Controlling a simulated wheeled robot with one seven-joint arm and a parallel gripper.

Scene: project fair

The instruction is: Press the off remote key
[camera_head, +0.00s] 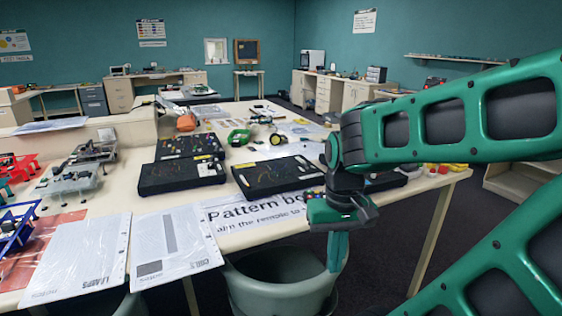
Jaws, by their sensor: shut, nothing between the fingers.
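My gripper (338,264) is shut and points down past the near edge of the table, above a grey bin. A small dark thing with coloured keys (315,193) shows just behind my gripper's body, by the black boards. It may be the remote, but my gripper hides part of it and I cannot make out an off key. A white sheet (240,216) headed "Pattern bo..." lies on the table to the left of my gripper. Its text mentions a remote.
Black pattern boards (275,174) lie on the table (232,241) behind the sheet. Two grey-white panels (178,243) lie at the front left. The open grey bin (275,282) stands below the table edge. My arm covers the right side.

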